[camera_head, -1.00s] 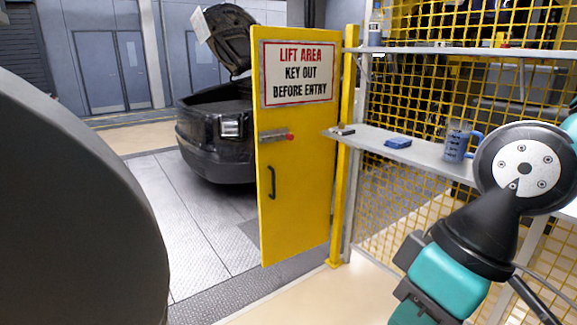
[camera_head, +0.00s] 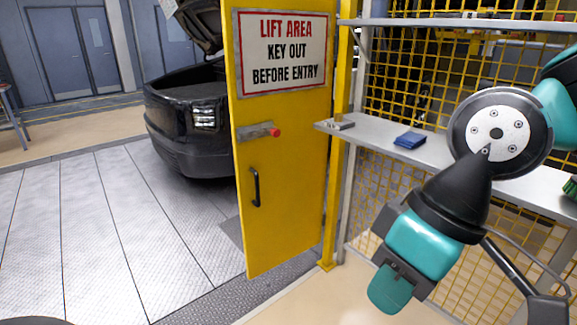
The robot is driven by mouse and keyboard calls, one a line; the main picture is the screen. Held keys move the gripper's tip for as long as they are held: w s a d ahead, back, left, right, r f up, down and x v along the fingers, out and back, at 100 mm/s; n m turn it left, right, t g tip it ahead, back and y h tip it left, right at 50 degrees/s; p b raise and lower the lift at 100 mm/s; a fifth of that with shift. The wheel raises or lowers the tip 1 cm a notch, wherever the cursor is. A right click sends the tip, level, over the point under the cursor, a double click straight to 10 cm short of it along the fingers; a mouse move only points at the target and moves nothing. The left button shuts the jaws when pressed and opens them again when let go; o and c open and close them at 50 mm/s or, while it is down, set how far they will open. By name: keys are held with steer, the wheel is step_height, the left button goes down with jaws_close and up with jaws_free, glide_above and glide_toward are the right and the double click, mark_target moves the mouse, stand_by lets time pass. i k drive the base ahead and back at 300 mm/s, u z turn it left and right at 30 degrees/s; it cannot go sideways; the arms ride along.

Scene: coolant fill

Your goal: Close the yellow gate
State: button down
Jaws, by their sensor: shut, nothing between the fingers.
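The yellow gate (camera_head: 290,190) stands open, joined at its right side to a yellow post (camera_head: 336,205). Its free left edge is swung out toward me. It bears a lift area sign (camera_head: 282,52), a metal latch (camera_head: 252,133) with a red knob (camera_head: 275,133), and a dark pull handle (camera_head: 256,188) near the free edge. My arm's black and teal links fill the right side of the view, apart from the gate. The fingers of my gripper do not show.
A dark car (camera_head: 190,125) with its hood up stands behind the gate on metal floor plates (camera_head: 90,220). A grey shelf (camera_head: 372,140) with a blue item (camera_head: 410,139) runs along yellow mesh fencing (camera_head: 400,85) on the right. The floor left of the gate is clear.

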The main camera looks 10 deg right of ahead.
mark_target(279, 54)
steer(key=u, duration=0.05)
steer(key=i, duration=0.95)
steer(key=u, duration=0.35)
